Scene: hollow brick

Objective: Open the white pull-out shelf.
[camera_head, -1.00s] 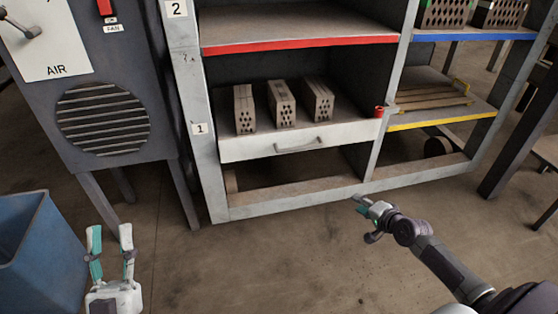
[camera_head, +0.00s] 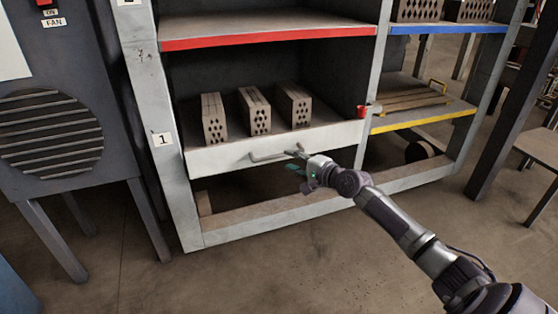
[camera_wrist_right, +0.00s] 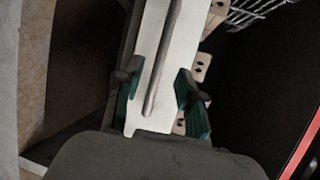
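The white pull-out shelf (camera_head: 225,155) is in the lower left bay of the rack, with its front flush with the frame. Its grey bar handle (camera_head: 272,156) is on the front face. My right gripper (camera_head: 297,160) is at the right end of the handle. In the right wrist view its two green-padded fingers (camera_wrist_right: 158,98) stand apart, open, with the handle bar (camera_wrist_right: 163,58) running between them. I cannot tell whether they touch it. My left gripper is not in view.
Several hollow bricks (camera_head: 254,112) stand on the white shelf. A red-edged shelf (camera_head: 270,38) is above, and a grey cabinet (camera_head: 60,120) stands at left. The floor in front is clear.

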